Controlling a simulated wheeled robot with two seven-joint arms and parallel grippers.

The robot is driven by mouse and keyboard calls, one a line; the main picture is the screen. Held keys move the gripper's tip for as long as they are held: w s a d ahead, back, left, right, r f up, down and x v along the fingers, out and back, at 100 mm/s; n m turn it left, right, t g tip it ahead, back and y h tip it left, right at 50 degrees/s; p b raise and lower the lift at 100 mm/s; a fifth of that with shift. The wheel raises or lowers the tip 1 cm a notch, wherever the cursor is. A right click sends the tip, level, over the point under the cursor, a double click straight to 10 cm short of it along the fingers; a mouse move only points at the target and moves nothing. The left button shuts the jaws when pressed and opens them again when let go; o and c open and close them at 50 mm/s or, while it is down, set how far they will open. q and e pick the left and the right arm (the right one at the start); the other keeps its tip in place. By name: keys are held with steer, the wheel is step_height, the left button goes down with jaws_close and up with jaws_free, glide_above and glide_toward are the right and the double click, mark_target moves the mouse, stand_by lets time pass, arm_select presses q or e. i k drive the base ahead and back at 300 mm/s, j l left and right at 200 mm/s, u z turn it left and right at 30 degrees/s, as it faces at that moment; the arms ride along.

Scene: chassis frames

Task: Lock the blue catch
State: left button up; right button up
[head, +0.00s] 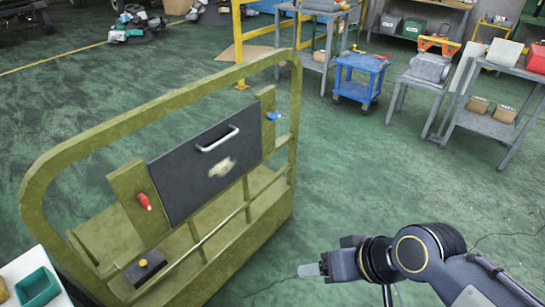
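The blue catch (273,116) is a small blue knob on the olive post at the right side of a dark panel (190,180) with a pale handle (217,139). A red catch (144,201) is on the post at the panel's left side. The panel stands in an olive chassis frame (165,95). My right gripper (309,270) is low in the picture, to the right of the frame and apart from it, below the blue catch in the picture. Its fingers show side-on, so their opening is unclear. My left gripper is not in view.
A rail and a black block with a yellow knob (143,263) are low on the frame. A white table with a green tray (37,287) is at the bottom left. A blue cart (360,77) and grey benches stand behind. The green floor right of the frame is clear.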

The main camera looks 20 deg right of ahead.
mark_target(272, 117)
steer(key=z, duration=0.3)
steer(key=u, duration=1.25)
steer(key=k+l+z, duration=0.1)
steer(key=l+z, duration=0.2)
steer(key=z, duration=0.15)
steer(key=l+z, duration=0.3)
steer(key=z, duration=0.2)
